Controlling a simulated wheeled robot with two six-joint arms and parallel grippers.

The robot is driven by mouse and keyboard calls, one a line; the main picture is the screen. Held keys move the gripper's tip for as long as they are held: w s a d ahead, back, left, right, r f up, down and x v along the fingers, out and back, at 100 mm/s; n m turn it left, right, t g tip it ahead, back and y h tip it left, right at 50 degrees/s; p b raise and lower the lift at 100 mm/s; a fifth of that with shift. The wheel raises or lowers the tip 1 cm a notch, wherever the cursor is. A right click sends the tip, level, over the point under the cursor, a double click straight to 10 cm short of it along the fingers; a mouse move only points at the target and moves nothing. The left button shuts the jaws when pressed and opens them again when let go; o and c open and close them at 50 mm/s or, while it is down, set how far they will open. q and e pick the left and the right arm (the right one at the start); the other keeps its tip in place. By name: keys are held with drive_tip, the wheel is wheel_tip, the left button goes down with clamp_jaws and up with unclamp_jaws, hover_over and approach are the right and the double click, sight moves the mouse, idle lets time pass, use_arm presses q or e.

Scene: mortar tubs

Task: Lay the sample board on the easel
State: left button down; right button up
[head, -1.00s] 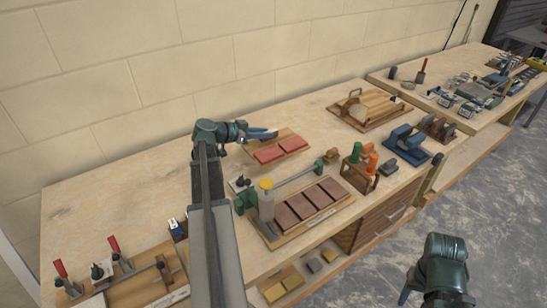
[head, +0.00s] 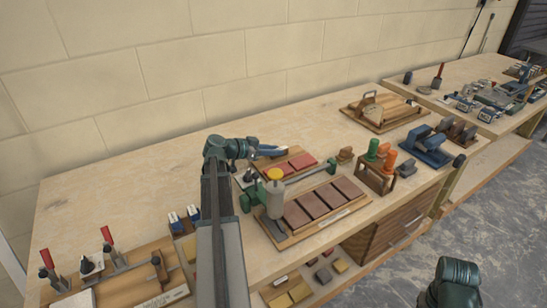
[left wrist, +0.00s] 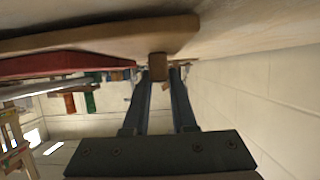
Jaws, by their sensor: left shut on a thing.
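The sample board, as I take it, is a wooden board with red panels (head: 296,166) behind the green clamp. My left gripper (head: 282,150) is at its far edge. In the left wrist view, the left gripper (left wrist: 158,72) is shut on a small wooden block (left wrist: 157,66) at the edge of this board (left wrist: 110,42); its red panel (left wrist: 65,64) shows at the left. I cannot tell in the head view whether the board touches the bench. I cannot pick out the easel with certainty. My right arm shows at lower right, its gripper hidden or out of frame.
A stand with orange and green handles (head: 375,178) is to the right. The bench's back left (head: 120,190) is clear.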

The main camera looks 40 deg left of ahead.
use_arm(q)
drive_tip(key=shift+f, duration=0.15)
drive_tip(key=c, duration=1.2)
unclamp_jaws()
drive_tip(key=shift+f, duration=0.1)
drive_tip(key=o, duration=0.5)
